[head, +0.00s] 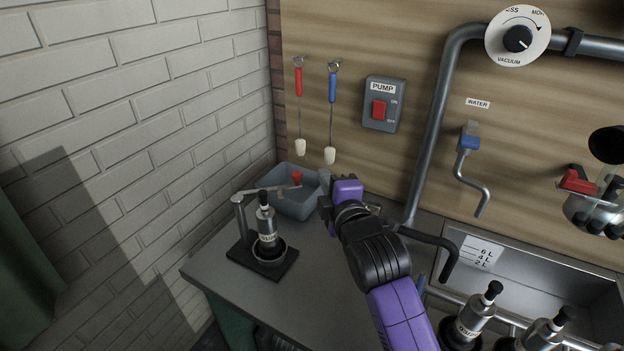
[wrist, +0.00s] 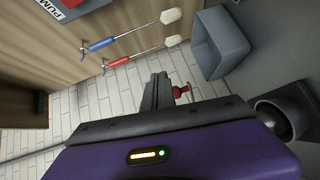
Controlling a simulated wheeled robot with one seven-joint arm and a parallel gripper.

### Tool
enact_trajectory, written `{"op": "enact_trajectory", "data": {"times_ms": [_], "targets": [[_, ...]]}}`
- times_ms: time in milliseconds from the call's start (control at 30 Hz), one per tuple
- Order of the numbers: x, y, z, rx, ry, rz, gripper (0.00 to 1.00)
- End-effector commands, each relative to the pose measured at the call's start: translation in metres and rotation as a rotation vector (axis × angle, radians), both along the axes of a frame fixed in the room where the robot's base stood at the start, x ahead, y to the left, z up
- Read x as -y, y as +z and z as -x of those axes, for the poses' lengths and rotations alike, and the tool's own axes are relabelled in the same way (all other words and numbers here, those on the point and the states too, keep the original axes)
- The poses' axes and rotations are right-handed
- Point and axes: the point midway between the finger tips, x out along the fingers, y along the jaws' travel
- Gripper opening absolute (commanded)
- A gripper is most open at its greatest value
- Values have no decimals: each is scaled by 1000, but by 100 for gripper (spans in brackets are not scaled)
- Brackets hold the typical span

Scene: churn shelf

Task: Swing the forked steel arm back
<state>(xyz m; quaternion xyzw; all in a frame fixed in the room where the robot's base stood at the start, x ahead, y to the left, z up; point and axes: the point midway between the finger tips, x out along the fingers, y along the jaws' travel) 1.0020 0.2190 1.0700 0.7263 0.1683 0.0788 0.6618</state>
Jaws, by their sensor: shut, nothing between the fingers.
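The forked steel arm (head: 272,191) reaches from a post on a small stand with a black base (head: 275,268) on the counter. It passes over the neck of a black-topped steel bottle (head: 266,225) standing in a round cup. A red knob (head: 297,178) sits at the arm's free end, in front of the grey bin. My gripper (head: 323,178) is shut and empty, just right of the red knob. In the wrist view, the shut fingers (wrist: 160,90) are beside the red knob (wrist: 181,92); whether they touch it I cannot tell.
A grey-blue bin (head: 292,205) stands behind the arm against the wall. Red and blue-handled brushes (head: 299,95) hang above it. A pipe (head: 432,130) and a sink (head: 540,275) are at the right. The counter front (head: 300,305) is clear.

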Motion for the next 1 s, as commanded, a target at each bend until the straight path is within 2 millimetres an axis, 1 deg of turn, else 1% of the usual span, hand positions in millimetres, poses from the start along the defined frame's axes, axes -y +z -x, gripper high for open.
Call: {"op": "enact_trajectory", "data": {"times_ms": [100,200,333,500,833,933,1000], "targets": [[21,-1,6,-2,-4,-1,0],[36,1,10,-2,-5,-1,0],[48,2,14,-3,-3,1,0],[53,4,16,-3,-2,0,0],[54,4,16,-7,-4,-9,0],[54,8,15,-12,-10,-66,0],[54,16,15,-5,-17,-136,0]]}}
